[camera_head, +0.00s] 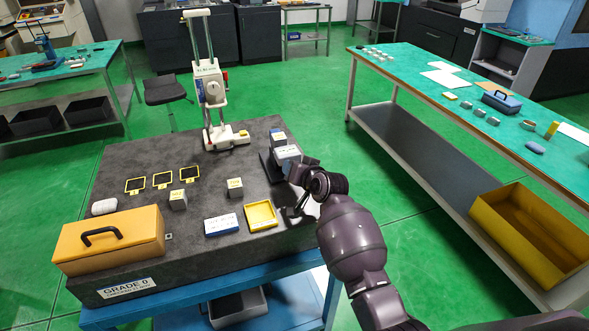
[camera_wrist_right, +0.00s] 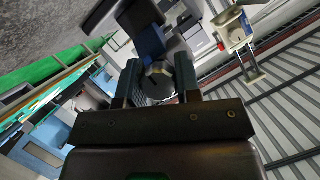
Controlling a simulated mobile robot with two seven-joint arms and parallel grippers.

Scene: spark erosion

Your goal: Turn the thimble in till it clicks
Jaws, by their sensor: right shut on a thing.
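In the right wrist view, my right gripper (camera_wrist_right: 157,88) is shut on the thimble (camera_wrist_right: 158,80), a round grey metal part with its end facing the camera. A blue part (camera_wrist_right: 150,42) and a dark body lie just beyond the thimble. In the head view, my right gripper (camera_head: 299,205) is at the right edge of the dark granite plate, beside a dark stand (camera_head: 270,166) and a grey block with a pale label (camera_head: 287,154). The thimble cannot be made out there. My left gripper is in neither view.
The granite plate (camera_head: 130,205) carries a yellow case (camera_head: 110,240), a yellow tray (camera_head: 261,215), a blue-and-white box (camera_head: 221,224), small grey blocks, yellow-edged frames and a tall white gauge (camera_head: 209,85). A green bench (camera_head: 440,85) stands to the right across a gap of floor.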

